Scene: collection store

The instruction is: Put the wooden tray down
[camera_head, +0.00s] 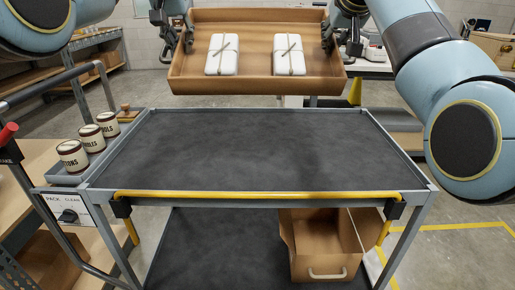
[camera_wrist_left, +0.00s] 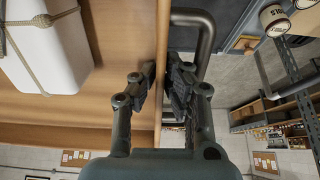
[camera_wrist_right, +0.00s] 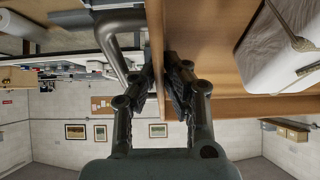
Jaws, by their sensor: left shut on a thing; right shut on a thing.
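The wooden tray (camera_head: 258,86) is held up in the air above the far edge of the cart's top in the head view. Two white parcels tied with string, a left one (camera_head: 222,55) and a right one (camera_head: 289,54), lie inside it. My left gripper (camera_head: 184,40) is shut on the tray's left side wall, which shows between its fingers (camera_wrist_left: 164,85) in the left wrist view. My right gripper (camera_head: 328,40) is shut on the tray's right side wall, also between its fingers (camera_wrist_right: 160,80) in the right wrist view. The tray looks about level.
The cart's dark top (camera_head: 255,150) is bare, with a raised grey rim and a yellow bar in front. Several labelled tins (camera_head: 92,138) stand on a side shelf at the left. A bench stands behind.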

